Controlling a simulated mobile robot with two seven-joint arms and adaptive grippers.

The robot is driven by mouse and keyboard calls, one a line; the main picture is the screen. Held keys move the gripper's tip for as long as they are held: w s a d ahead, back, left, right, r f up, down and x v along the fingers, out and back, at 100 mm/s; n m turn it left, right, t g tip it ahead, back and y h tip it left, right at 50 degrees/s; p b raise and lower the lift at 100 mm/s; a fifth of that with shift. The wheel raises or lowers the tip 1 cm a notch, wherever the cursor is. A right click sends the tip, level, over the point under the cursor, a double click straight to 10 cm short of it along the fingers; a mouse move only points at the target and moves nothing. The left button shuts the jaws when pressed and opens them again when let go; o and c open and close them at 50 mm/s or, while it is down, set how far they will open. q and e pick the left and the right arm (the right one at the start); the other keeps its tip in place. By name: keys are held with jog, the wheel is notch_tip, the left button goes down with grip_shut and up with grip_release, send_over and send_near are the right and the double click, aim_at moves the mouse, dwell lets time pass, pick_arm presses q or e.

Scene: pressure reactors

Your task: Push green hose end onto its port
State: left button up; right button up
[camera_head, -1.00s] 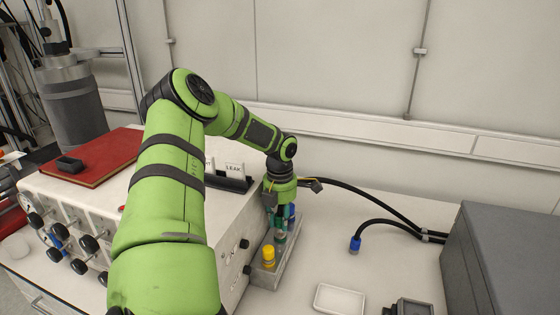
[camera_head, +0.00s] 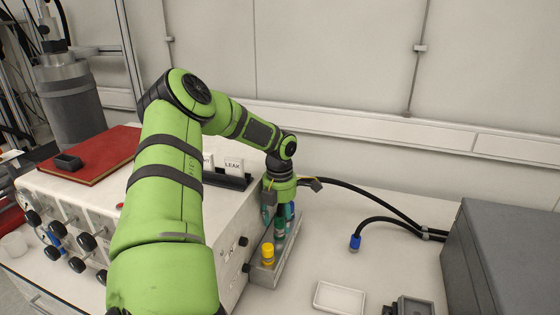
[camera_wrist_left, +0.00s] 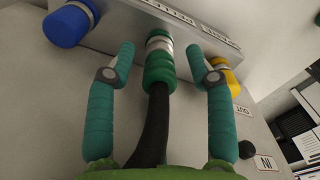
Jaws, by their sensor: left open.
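The green hose end (camera_wrist_left: 158,75) is a ribbed green collar on a black hose (camera_wrist_left: 152,130) in the left wrist view. It meets a silver port (camera_wrist_left: 159,44) on the grey port block (camera_wrist_left: 195,35), with no gap visible; how far on it sits I cannot tell. My left gripper (camera_wrist_left: 165,60) is open, with one teal finger on each side of the green end and clear of it. In the head view my left gripper (camera_head: 279,212) is above the block, and the green end (camera_head: 281,230) is partly hidden by the fingers. My right gripper is not in view.
A yellow connector (camera_head: 267,254) and a blue one (camera_wrist_left: 70,24) flank the green one on the block.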

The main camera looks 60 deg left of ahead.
pick_arm(q)
notch_tip(320, 180, up, 12)
jog(key=shift+f, duration=0.25)
jog(key=shift+f, duration=0.1)
dwell(0.5)
